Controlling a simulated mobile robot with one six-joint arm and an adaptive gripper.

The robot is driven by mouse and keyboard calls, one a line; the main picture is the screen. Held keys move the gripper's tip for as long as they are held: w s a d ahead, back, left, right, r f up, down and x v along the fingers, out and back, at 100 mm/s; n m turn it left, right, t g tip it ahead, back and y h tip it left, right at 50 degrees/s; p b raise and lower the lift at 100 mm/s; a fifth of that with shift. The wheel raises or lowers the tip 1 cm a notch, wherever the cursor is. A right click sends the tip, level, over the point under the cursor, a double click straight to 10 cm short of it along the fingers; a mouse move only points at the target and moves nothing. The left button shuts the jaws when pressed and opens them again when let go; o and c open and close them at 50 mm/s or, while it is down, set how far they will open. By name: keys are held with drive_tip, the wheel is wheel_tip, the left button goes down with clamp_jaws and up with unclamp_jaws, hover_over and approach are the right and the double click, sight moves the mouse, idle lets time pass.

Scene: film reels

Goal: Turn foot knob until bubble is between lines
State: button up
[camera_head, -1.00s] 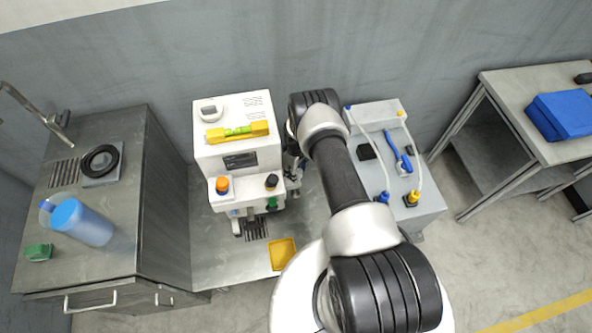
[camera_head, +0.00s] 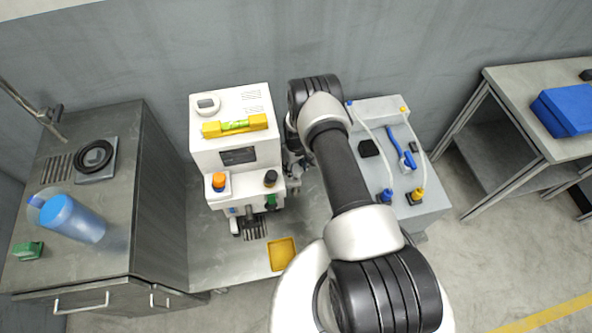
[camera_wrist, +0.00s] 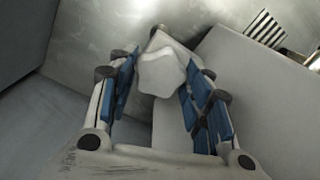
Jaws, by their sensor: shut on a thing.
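A white machine (camera_head: 205,157) stands on a metal bench. A yellow spirit level (camera_head: 258,122) with a green vial (camera_head: 235,125) lies across its top, its left end lower in the picture. The bubble is too small to place against the lines. My gripper (camera_head: 294,166) is low at the machine's right side, mostly hidden by my arm. In the wrist view, my gripper (camera_wrist: 158,82) has its blue pads on either side of a pale, lobed foot knob (camera_wrist: 162,75) and is shut on it. The knob is hidden in the head view.
An orange button (camera_head: 219,180) and a black knob (camera_head: 270,178) are on the machine's front. A yellow tray (camera_head: 283,254) lies before it. A grey unit with tubes (camera_head: 410,221) stands close on the right, and a metal cabinet (camera_head: 150,190) on the left.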

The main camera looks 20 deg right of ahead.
sight(297, 169)
drive_tip(key=m+b, duration=0.1)
drive_tip(key=m, duration=0.2)
drive_tip(key=shift+f+m+b, duration=0.1)
drive_tip(key=shift+m+b, duration=0.3)
drive_tip(key=shift+s+m, duration=0.1)
drive_tip(key=shift+m, duration=1.7)
drive_tip(key=o, duration=1.1)
drive_tip(key=shift+c, duration=0.2)
wheel_tip(297, 169, up, 12)
drive_tip(key=shift+d, duration=0.15)
